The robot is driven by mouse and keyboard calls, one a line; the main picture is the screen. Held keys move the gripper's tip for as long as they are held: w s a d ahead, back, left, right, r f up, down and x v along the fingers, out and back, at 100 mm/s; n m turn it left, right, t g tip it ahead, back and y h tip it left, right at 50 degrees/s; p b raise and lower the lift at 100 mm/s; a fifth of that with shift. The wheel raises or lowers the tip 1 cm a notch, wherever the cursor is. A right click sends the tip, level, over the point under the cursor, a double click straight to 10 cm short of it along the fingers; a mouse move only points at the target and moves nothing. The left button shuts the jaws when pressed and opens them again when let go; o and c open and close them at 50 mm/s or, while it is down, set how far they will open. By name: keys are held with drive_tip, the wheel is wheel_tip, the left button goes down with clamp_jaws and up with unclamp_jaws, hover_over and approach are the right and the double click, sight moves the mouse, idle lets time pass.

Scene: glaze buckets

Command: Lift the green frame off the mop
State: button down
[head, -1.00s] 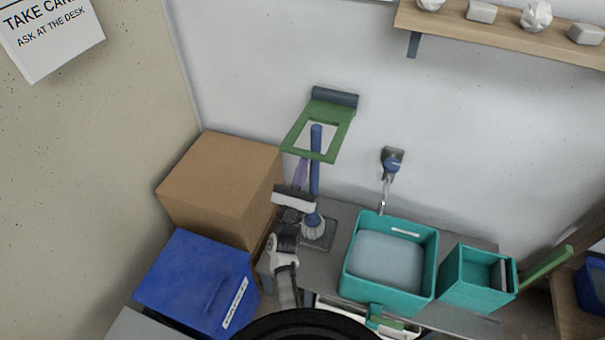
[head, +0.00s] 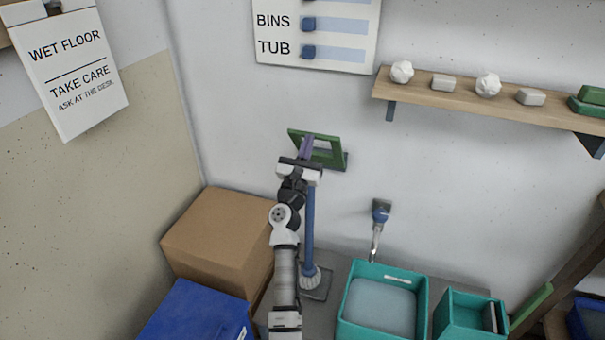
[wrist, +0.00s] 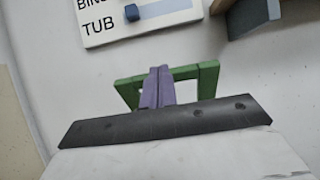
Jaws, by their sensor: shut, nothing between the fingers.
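The green frame (head: 338,150) is tilted up at the wall above the mop, hinged on a dark bar at its lower edge. In the wrist view the green frame (wrist: 190,72) shows behind my fingers. The mop (head: 310,225) stands upright with a blue handle and pale bristles. The top of its handle is hidden behind my gripper. My gripper (head: 306,145) has purple fingers, shut and empty, pointing up in front of the frame's opening. The fingers also fill the middle of the wrist view (wrist: 156,86). I cannot tell whether they touch the frame.
A cardboard box (head: 220,235) and a blue bin (head: 190,315) stand left of my arm. Teal tubs (head: 385,270) stand at the right on the grey bench. A wooden shelf (head: 470,105) juts out at upper right.

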drive_tip(key=b+x, duration=0.3)
drive_tip(key=x, duration=0.8)
drive_tip(key=shift+w+r, duration=0.2)
drive_tip(key=shift+r, duration=0.2)
idle(0.4)
drive_tip(key=v, duration=1.3)
drive_tip(key=shift+s+f+b, duration=0.15)
drive_tip(key=shift+s+b, duration=0.25)
drive_tip(key=shift+a, duration=0.15)
